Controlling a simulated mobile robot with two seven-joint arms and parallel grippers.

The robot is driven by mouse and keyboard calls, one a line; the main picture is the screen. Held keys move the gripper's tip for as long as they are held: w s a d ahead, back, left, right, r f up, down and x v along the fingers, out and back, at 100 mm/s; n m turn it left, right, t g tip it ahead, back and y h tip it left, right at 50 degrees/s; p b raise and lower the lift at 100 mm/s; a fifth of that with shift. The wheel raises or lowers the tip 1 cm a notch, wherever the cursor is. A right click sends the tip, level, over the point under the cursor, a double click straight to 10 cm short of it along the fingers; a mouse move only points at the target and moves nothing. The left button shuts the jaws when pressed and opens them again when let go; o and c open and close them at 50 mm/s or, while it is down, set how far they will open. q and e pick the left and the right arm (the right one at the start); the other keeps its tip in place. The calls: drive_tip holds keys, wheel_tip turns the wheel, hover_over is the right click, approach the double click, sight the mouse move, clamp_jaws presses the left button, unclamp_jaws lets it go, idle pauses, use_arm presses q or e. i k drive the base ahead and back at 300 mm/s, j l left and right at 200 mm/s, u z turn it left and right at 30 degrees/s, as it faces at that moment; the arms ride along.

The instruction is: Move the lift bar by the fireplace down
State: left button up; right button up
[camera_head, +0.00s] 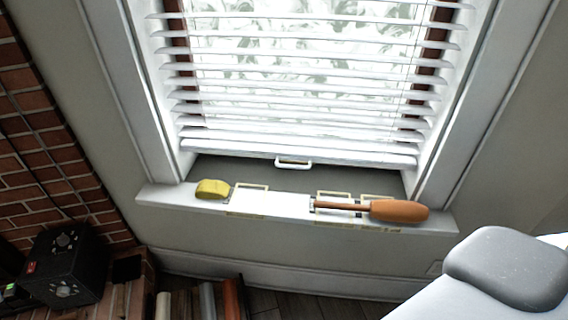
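White slatted blinds (300,100) hang in the window in front of me. Their bottom rail, the lift bar (230,148), hangs a short way above the window sill and tilts slightly down to the right. A small white handle (293,163) sits at the middle of the bar. A dark gap shows between the bar and the sill. Neither of my grippers is in view, and nothing touches the bar or handle.
On the sill (160,195) lie a yellow block-like object (212,188), an orange-handled tool (398,210) and several pale frame-like pieces (335,195). A brick wall (40,150) and a black box (68,265) with knobs stand at left. A rounded grey shape (510,265) fills the lower right.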

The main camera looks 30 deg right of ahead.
sight(314, 159)
drive_tip(key=i+j, duration=0.7)
drive_tip(key=z, duration=1.95)
drive_tip(key=j, duration=0.1)
